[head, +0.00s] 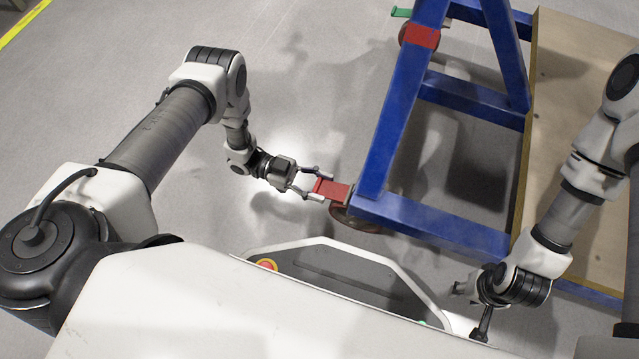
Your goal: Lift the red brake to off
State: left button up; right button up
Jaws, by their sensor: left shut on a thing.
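The red brake (334,190) is a small flat pedal at the near left corner of the blue frame, above a brown caster wheel (358,222). My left gripper (318,186) is at the pedal's left end, with one finger on each side of it, and is shut on it. Whether the pedal is tilted up or down is hard to tell from above. My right gripper (470,309) hangs low at the lower right, away from the brake; its fingers are partly hidden and small.
The blue frame (395,120) of the jig stands on the right with a brown board (575,95) beside it. A second red brake (421,37) and a green tab (401,13) show at the far caster. The grey floor left of the frame is clear.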

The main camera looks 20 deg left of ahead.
aim_at(320, 187)
pick_arm(q)
grip_shut()
jog(key=shift+r+p, duration=0.35)
jog(key=shift+p, duration=0.25)
notch_tip(320, 187, up, 3)
jog(key=y+p, duration=0.4)
jog(key=p, duration=0.5)
jog(key=shift+d, duration=0.1)
jog(key=shift+d+y+p, duration=0.1)
jog(key=shift+y+p, duration=0.8)
jog(key=shift+p, duration=0.15)
jog(key=o, duration=1)
grip_release()
jog(key=shift+c, duration=0.2)
jog(key=v, duration=1.2)
